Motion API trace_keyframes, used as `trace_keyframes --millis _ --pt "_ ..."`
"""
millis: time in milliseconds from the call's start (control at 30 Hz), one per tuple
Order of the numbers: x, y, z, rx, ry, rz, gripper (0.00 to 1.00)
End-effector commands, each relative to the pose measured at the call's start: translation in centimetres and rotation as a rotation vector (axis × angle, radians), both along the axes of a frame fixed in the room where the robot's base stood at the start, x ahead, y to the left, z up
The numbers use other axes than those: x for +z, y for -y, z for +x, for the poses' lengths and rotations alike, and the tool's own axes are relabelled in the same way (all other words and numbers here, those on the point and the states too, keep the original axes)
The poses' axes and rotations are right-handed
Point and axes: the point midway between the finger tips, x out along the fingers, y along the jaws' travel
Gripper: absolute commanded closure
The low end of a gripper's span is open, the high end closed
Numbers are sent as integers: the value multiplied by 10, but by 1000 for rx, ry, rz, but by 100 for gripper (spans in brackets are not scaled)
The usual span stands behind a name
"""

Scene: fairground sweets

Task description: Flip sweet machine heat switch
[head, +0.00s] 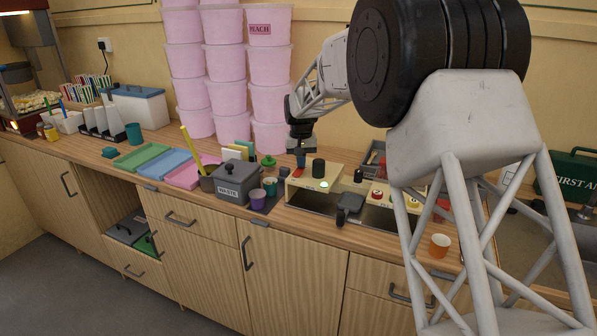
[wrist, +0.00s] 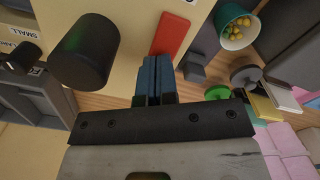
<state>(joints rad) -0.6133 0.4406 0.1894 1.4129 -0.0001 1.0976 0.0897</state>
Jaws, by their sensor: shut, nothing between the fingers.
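In the wrist view the knob (wrist: 85,52) stands at left, and a red switch-like piece (wrist: 172,34) lies on the cream top (wrist: 130,30). My gripper (wrist: 155,62) is shut and empty, its blue fingertips right beside the near end of the red piece. I cannot tell whether they touch it. In the head view my gripper (head: 301,153) points down at the machine's back left corner.
A grey lidded waste box (head: 237,180) and small cups (head: 270,186) stand left of the machine. Tall stacks of pink tubs (head: 226,65) rise behind. Coloured trays (head: 182,170) lie further left. An orange cup (head: 439,245) stands at right.

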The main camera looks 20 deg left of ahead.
Motion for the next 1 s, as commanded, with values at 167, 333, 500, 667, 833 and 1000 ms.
trace_keyframes --millis 167,333,500,667,833,1000 --pt "-3 0 0 0 -1 0 100" --pt "-4 0 0 0 -1 0 100" --pt "-6 0 0 0 -2 -1 100" --pt "-5 0 0 0 -2 -1 100" --pt "3 0 0 0 -2 -1 100" --pt "14 0 0 0 -1 0 100"
